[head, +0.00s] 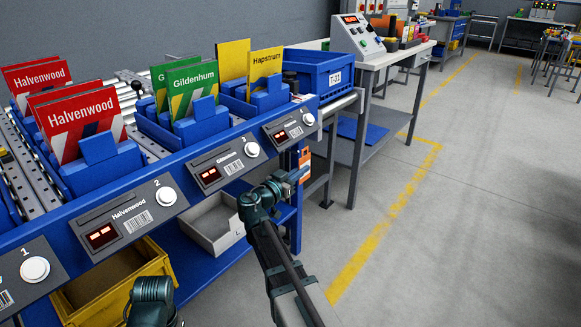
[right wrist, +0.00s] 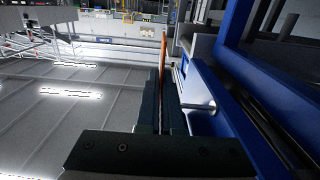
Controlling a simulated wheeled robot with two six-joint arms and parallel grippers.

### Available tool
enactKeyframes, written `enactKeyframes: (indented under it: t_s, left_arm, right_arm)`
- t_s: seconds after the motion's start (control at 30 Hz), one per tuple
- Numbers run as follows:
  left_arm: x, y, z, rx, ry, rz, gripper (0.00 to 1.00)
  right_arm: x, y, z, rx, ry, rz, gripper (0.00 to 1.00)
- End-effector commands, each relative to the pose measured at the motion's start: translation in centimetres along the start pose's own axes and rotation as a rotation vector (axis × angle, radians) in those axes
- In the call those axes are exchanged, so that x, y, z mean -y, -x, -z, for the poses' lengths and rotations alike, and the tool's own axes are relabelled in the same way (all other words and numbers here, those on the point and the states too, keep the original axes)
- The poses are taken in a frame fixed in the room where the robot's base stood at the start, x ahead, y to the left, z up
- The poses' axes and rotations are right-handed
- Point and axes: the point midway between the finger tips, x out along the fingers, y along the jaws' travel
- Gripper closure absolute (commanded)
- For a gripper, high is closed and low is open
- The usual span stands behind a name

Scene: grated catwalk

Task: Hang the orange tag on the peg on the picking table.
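The orange tag (head: 304,157) is small and upright at the right end of the blue picking table (head: 232,166). My right gripper (head: 298,174) is just below it, at the table's end. In the right wrist view the tag (right wrist: 163,52) shows edge-on as a thin orange strip between the dark fingers (right wrist: 160,115), which look shut on it. The blue table structure is close on the right of that view. I cannot make out the peg clearly, nor whether the tag touches it. Only part of my left arm shows at the bottom of the head view; its gripper is out of view.
Red, green and yellow signs stand in blue holders on the table. A grey bin (head: 215,225) and a yellow bin (head: 115,290) sit below. A grey bench with a control box (head: 357,36) stands beyond the table's end. The floor (head: 480,220) on the right is clear.

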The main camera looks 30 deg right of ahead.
Motion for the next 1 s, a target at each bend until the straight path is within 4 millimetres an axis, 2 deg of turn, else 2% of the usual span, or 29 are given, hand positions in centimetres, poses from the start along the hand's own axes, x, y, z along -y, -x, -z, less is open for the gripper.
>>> enactKeyframes:
  t_s: [1.0]
  left_arm:
    - [0.0, 0.1, 0.0, 0.0, 0.0, 0.0, 1.0]
  right_arm:
    - [-2.6, 0.0, 0.0, 0.0, 0.0, 0.001, 1.0]
